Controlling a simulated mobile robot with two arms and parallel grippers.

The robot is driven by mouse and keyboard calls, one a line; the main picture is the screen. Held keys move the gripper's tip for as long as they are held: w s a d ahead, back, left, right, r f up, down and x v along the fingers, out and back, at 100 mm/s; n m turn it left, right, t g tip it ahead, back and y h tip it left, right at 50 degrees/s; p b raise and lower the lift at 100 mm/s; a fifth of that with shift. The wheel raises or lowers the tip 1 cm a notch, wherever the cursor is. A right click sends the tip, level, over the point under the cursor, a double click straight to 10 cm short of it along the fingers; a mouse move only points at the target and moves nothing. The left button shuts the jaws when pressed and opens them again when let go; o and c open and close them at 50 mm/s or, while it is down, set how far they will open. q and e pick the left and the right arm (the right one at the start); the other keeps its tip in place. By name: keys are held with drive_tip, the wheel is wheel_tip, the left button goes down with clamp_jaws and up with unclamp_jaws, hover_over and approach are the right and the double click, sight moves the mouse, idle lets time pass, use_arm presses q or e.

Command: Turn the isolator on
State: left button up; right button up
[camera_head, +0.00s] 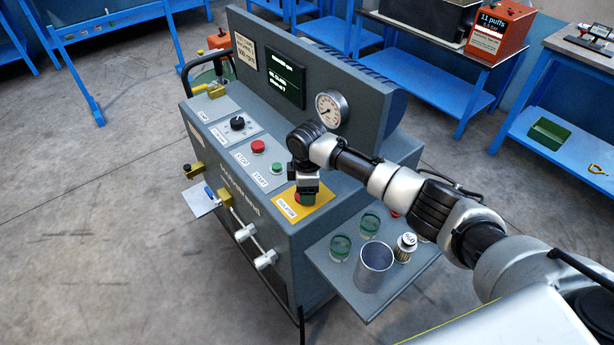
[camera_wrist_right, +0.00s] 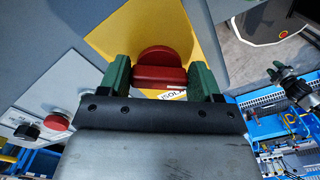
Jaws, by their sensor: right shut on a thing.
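The isolator is a red rotary knob on a yellow plate (camera_head: 288,207) at the right end of the grey machine's sloping panel. In the head view my right gripper (camera_head: 304,198) reaches down over the knob and hides most of it. In the right wrist view the red knob (camera_wrist_right: 160,68) lies between the two green fingers of my right gripper (camera_wrist_right: 161,82), which is shut on it. The label on the yellow plate (camera_wrist_right: 130,28) is partly hidden by the gripper. My left gripper is in neither view.
Left of the isolator are a green START button (camera_head: 277,168), a red STOP button (camera_head: 257,146) and a black dial (camera_head: 237,123). A pressure gauge (camera_head: 332,109) stands behind. A side shelf (camera_head: 335,275) holds a metal cup (camera_head: 374,267) and green-tinted glasses below my right arm.

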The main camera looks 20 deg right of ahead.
drive_tip(key=m+p, duration=0.4)
drive_tip(key=m, duration=0.1)
drive_tip(key=shift+s+a+r+m+p, duration=0.2)
drive_tip(key=shift+m+p, duration=0.1)
drive_tip(key=shift+p, duration=0.1)
drive_tip(key=shift+m+p, duration=0.8)
drive_tip(key=shift+m, duration=0.4)
drive_tip(key=shift+f+m+p, duration=0.1)
drive_tip(key=shift+m+p, duration=0.55)
drive_tip(key=shift+m, duration=0.55)
drive_tip(key=o, duration=0.9)
wheel_tip(320, 180, up, 11)
drive_tip(key=shift+f, duration=0.15)
